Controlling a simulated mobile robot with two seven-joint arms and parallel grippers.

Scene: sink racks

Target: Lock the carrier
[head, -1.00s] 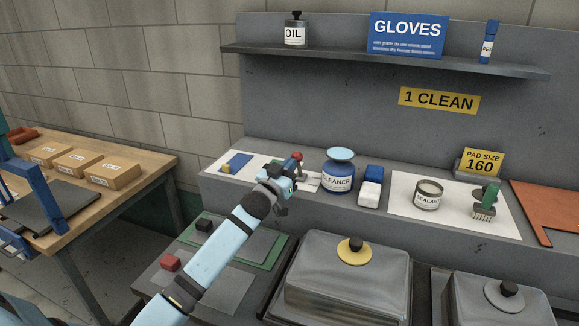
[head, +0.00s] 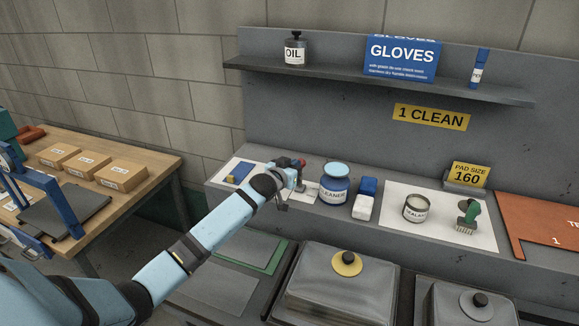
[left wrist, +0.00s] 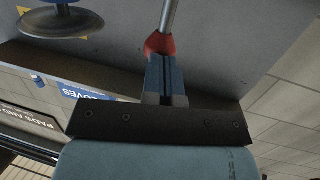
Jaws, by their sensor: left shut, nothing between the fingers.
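My left gripper (head: 289,184) is at the left end of the grey bench, left of the cleaner bottle (head: 333,190). Its fingers are shut with nothing between them. A red knob (head: 301,162) shows just behind the gripper in the head view. In the left wrist view the shut fingers (left wrist: 166,85) point at a red piece (left wrist: 159,44) on a metal rod (left wrist: 170,14). The tips are at or very near the red piece; I cannot tell whether they touch. The carrier's body cannot be clearly made out; my gripper hides that part of the bench. My right gripper is not in view.
A white sheet with a blue pad (head: 240,172) lies left of my gripper. Right of the cleaner are a blue-and-white block (head: 363,206), a sealant tin (head: 416,207) and a brush (head: 466,216). Lidded tanks (head: 330,290) stand in front. A shelf (head: 380,80) hangs above.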

